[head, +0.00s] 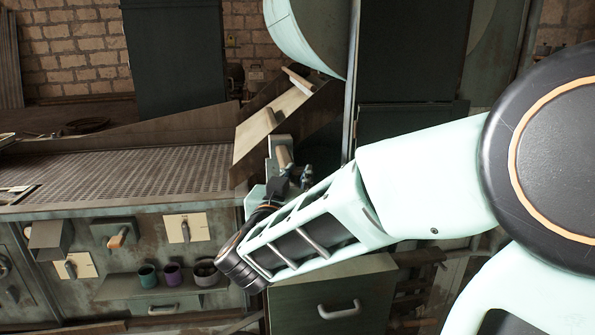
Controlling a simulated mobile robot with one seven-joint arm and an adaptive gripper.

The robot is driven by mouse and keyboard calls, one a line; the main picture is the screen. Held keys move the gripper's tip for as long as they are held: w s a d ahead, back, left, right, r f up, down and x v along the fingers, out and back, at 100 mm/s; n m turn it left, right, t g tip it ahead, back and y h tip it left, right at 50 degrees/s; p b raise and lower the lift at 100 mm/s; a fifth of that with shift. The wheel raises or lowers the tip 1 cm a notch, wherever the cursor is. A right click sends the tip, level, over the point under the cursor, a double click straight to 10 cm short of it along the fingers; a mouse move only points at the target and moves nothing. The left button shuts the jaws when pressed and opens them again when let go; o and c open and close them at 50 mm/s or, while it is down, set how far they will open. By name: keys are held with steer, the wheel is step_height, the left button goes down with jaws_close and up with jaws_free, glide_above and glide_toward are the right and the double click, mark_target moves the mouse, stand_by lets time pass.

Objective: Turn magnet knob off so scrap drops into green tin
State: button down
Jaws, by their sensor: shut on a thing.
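My gripper (296,181) is at the chute's lower end, right of the conveyor. It appears shut on a grey cylindrical piece (284,156) joined to a pale block. My wrist and the dark surroundings hide much of the grip, so I cannot tell whether this piece is the magnet knob. A small teal-green tin (147,276) stands on a shelf on the machine front, well left of and below my gripper. I cannot make out any scrap.
A purple tin (171,274) and a dark bowl (206,271) share the shelf (150,291). A drawer cabinet (370,286) stands below my arm. The perforated conveyor (130,174) is mostly clear.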

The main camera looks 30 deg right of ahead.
mark_target(297, 172)
stand_by(0.4)
steer(key=c, duration=1.7)
jaws_free()
steer(key=shift+r, duration=4.95)
steer(key=shift+c, duration=0.2)
